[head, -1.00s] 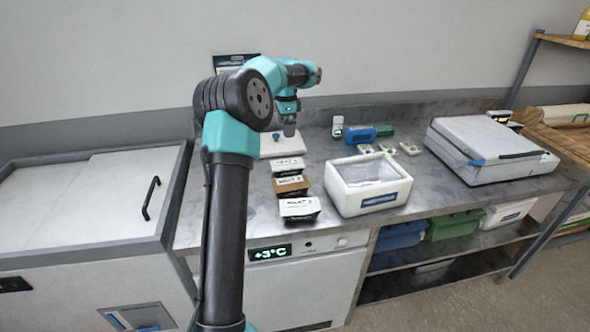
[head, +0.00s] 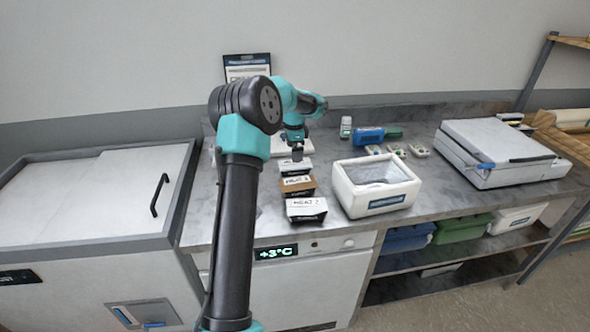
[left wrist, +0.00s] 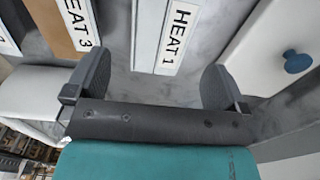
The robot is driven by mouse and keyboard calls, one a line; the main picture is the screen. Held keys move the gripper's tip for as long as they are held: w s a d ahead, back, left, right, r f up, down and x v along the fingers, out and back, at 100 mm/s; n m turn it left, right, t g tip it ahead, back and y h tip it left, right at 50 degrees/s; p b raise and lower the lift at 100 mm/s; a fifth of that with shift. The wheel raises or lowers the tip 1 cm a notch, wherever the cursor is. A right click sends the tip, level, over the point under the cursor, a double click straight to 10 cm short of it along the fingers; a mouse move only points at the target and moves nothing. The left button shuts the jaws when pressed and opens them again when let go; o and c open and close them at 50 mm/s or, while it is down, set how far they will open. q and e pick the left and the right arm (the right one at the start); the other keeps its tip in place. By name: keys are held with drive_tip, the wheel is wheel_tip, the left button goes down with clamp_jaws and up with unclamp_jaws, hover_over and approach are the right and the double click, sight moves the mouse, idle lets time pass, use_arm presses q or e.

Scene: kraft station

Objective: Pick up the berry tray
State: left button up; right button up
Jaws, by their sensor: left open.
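Three small dark trays in a row stand on the steel counter: a far white-topped one (head: 294,166), a middle brown-topped one (head: 297,185) and a near white-topped one (head: 306,208). No label reads berry, so I cannot tell which is the berry tray. My left gripper (head: 297,154) is open just above the far tray. In the left wrist view, the open fingers (left wrist: 155,78) flank the far tray, labelled what looks like "HEAT 1" (left wrist: 168,35); no contact is visible. The brown tray "HEAT 3" (left wrist: 75,22) lies left of it. My right gripper is out of view.
A white insulated box (head: 375,188) stands right of the trays. A white lid-like panel with a blue knob (left wrist: 297,62) lies beside the far tray. Blue (head: 368,136) and small white items sit behind; a large grey-white machine (head: 500,150) stands right.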

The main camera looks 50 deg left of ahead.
sight(295, 165)
use_arm(q)
drive_tip(key=shift+f, duration=1.15)
drive_tip(key=shift+f, duration=0.1)
wheel_tip(295, 165, down, 5)
drive_tip(key=shift+w, duration=0.15)
drive_tip(key=shift+c, duration=0.5)
drive_tip(key=c, duration=0.9)
drive_tip(key=shift+o, duration=0.2)
wheel_tip(295, 165, up, 10)
drive_tip(key=shift+r, duration=0.1)
